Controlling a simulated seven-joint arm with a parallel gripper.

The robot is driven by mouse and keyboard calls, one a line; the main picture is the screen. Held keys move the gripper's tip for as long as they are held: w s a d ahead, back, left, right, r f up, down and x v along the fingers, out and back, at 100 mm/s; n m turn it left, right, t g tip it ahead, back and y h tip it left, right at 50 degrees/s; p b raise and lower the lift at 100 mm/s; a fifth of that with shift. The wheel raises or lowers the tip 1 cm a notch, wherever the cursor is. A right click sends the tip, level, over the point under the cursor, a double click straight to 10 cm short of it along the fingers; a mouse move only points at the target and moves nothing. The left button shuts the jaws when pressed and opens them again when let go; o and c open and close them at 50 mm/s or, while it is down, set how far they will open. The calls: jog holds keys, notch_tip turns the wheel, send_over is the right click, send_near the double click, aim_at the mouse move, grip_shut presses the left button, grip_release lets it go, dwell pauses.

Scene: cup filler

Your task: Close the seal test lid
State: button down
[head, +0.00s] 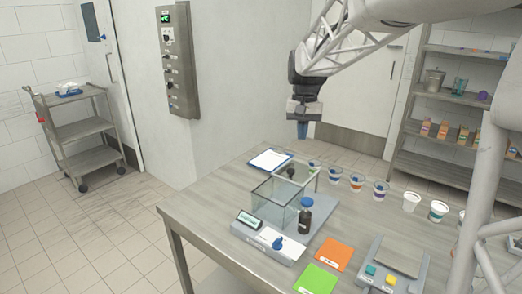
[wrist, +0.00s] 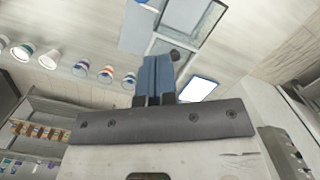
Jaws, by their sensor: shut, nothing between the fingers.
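The seal test unit (head: 268,243) stands on the table with a clear, glass-like box (head: 268,204) on it. A clear framed panel with a black knob (head: 290,172), apparently the lid, stands raised at the box's far side. In the wrist view the knob (wrist: 175,55) shows just beyond my fingertips, with the clear box (wrist: 188,14) behind it. My gripper (head: 302,133) is shut and empty, pointing down with blue fingers, above and beyond the raised panel. The fingers also show in the wrist view (wrist: 158,66). I cannot tell whether they touch the knob.
A dark bottle with a blue cap (head: 306,208) stands close right of the box. A clipboard (head: 269,160) lies behind it. Several cups (head: 380,190) line the table's far edge. Orange (head: 333,254) and green (head: 316,279) cards and a button device (head: 391,266) lie at the front right.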

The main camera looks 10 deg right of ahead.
jog(key=w+d+f+g, duration=0.1)
jog(key=w+f, duration=0.3)
jog(key=w, duration=0.6)
jog(key=w+d+f+m+g, duration=0.1)
jog(key=w+d+f, duration=0.2)
jog(key=w, duration=0.8)
jog(key=shift+w+f+y, duration=0.15)
jog(key=shift+f+y, duration=0.25)
jog(key=shift+f, duration=0.1)
jog(key=shift+f, duration=0.15)
send_over(293, 166)
notch_tip(293, 166, down, 9)
jog(key=shift+a+r, duration=0.1)
jog(key=shift+r, duration=0.1)
jog(key=shift+s+a+f, duration=0.15)
jog(key=shift+s+f, duration=0.05)
jog(key=shift+s, duration=0.25)
jog(key=shift+s+a+f, duration=0.15)
jog(key=shift+s+f, duration=0.05)
jog(key=shift+s, duration=0.2)
jog(key=shift+s+a+f, duration=0.15)
jog(key=shift+s+a, duration=0.05)
jog(key=shift+s, duration=0.35)
jog(key=shift+s+a+f, duration=0.1)
jog(key=shift+s+a, duration=0.05)
jog(key=shift+s, duration=0.4)
